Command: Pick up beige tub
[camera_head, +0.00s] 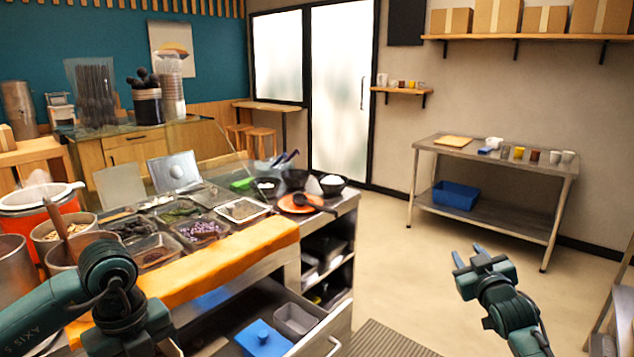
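A small open grey-beige tub (295,320) sits in the pulled-out drawer below the counter, beside a blue tub (262,340); it is the closest match to a beige tub in view. My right gripper (468,254) is over the floor, well to the right of the drawer. Its two blue-tipped fingers are apart with nothing between them. My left gripper (132,318) is low at the left, in front of the counter edge; its fingertips are not clear, so I cannot tell its state.
The counter holds several topping trays (203,230), pots at left and an orange plate (305,204). The drawer front (325,338) juts out toward the floor mat. A steel table (490,160) stands at the far right. The floor between is clear.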

